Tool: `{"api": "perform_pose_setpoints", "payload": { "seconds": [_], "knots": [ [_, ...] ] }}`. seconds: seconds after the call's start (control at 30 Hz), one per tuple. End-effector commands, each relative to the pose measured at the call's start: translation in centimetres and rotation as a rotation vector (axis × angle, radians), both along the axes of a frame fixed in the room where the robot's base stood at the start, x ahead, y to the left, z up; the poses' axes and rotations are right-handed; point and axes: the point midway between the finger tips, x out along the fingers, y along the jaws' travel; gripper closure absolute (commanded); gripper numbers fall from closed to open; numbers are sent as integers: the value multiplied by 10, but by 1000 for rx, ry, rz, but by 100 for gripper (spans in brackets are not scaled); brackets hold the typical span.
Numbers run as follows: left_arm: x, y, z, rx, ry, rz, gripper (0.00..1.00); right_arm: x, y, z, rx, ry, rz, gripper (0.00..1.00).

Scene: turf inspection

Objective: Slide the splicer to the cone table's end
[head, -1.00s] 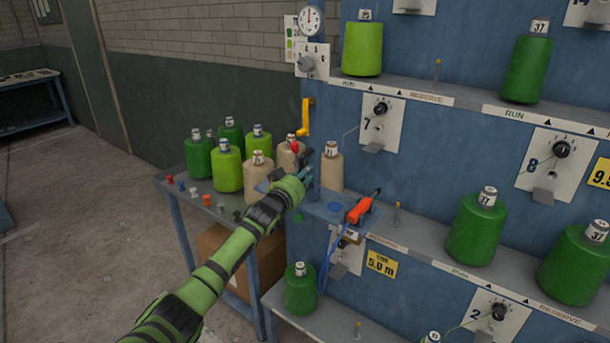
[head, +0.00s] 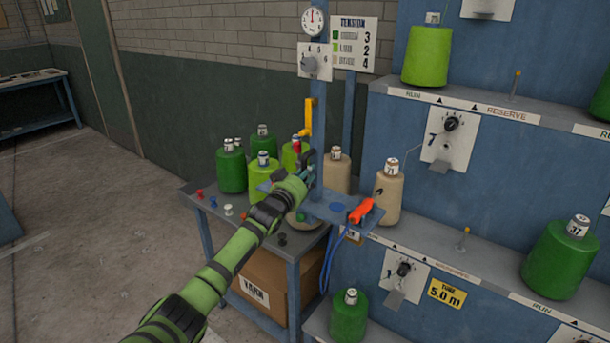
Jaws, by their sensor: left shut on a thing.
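The splicer (head: 361,211), an orange-red tool with a blue hose, sits on a small blue carriage shelf (head: 324,209) with an upright blue post (head: 318,110). My left gripper (head: 308,166) is shut on the carriage beside the post; its fingers hide the exact part held. A yellow crank-like piece (head: 309,117) is on the post just above. The cone table (head: 213,217) stands behind and left of the carriage, carrying dark green, lime and beige cones. The carriage is close to the table's right end. My right gripper is out of view.
The blue rack (head: 400,150) with cones, dials and shelves fills the right. A beige cone (head: 389,194) stands just right of the post. A cardboard box (head: 262,284) is under the table.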

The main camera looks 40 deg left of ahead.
Motion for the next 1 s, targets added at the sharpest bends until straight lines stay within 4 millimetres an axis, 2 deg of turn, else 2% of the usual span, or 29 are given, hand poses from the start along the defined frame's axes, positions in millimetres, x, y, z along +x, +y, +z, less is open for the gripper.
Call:
{"api": "perform_pose_setpoints", "payload": {
  "seconds": [0.5,0.53,0.57,1.0],
  "knots": [
    [0,1,3,1,-7,1,100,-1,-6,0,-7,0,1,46],
    [0,1,3,1,-7,1,62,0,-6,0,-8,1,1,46],
    [0,1,3,1,-6,1,50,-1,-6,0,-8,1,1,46],
    [-4,-1,-1,-1,1,-1,49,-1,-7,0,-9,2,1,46]
  ]
}}
